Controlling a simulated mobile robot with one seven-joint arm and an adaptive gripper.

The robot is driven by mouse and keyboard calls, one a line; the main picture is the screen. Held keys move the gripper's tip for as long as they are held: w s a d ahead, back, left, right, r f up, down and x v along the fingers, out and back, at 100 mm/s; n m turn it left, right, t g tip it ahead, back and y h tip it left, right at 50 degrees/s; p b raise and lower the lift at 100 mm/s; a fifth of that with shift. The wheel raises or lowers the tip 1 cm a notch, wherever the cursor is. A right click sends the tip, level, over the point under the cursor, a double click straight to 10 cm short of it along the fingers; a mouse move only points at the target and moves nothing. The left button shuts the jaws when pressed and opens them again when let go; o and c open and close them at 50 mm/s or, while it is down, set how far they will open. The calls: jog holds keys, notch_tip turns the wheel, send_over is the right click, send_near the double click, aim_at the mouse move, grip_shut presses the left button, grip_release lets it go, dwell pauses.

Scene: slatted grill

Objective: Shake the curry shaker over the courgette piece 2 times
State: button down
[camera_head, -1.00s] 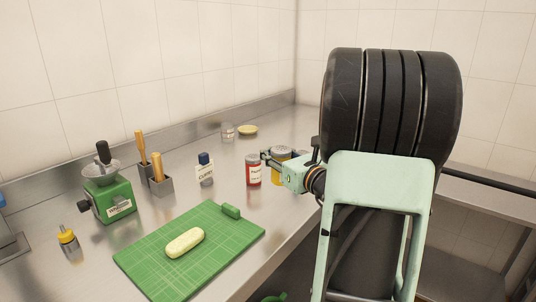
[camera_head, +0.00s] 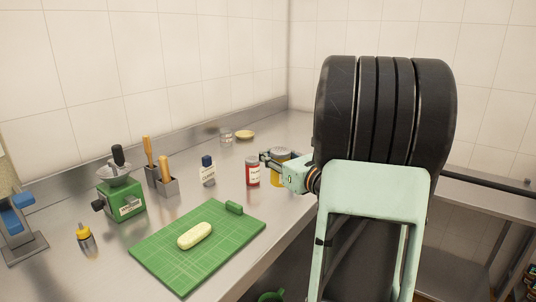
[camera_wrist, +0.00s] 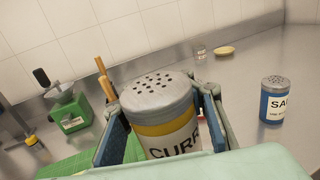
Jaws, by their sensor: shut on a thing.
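The curry shaker (camera_wrist: 160,118) has a grey perforated lid, a yellow band and a white label with "CURR" showing. My gripper (camera_wrist: 165,120) is shut around its sides, with a finger on each side. The lid faces up. In the head view, the shaker (camera_head: 281,178) shows as a yellow jar at my gripper (camera_head: 278,165), right of the red jar; my arm hides part of it. The pale courgette piece (camera_head: 195,236) lies on the green cutting board (camera_head: 165,263), to the left of and nearer than the shaker.
A red-labelled jar (camera_head: 252,172) stands close left of my gripper. A blue-capped bottle (camera_head: 208,171), wooden-handled tools in grey holders (camera_head: 168,187), a green grinder (camera_head: 122,200) and a yellow-topped bottle (camera_head: 85,239) stand further left. A blue shaker (camera_wrist: 274,101) stands right in the wrist view.

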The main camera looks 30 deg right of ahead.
jog(key=shift+r, duration=0.1)
dwell(0.3)
notch_tip(320, 180, up, 7)
jog(key=p, duration=0.4)
jog(key=shift+p, duration=0.3)
jog(key=shift+b, duration=0.3)
